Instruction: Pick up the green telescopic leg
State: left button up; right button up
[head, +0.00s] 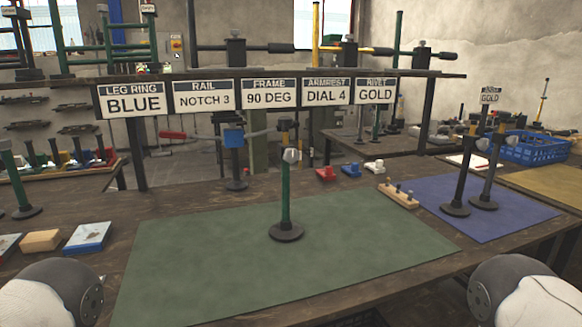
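A green telescopic leg (285,200) stands upright on the green mat (200,260), near the middle of the head view. It has a round black foot and a dark top with a pale grey knob. A second green leg (14,178) with a black foot stands at the far left edge, partly cut off by the frame. Neither of my grippers is in view. Only rounded parts of my own arms show in the two bottom corners, well apart from the leg on the mat.
A blue-collared post (234,160) stands behind the mat. Two black legs (460,180) stand on the blue mat (510,220) at right. A wooden block with pegs (398,196) lies near the mat's right edge. Signs (269,93) hang across the back. The mat around the leg is clear.

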aim_at(286, 231)
jog(key=i+l+u, duration=0.6)
jog(key=i+l, duration=0.15)
jog(key=l, duration=0.3)
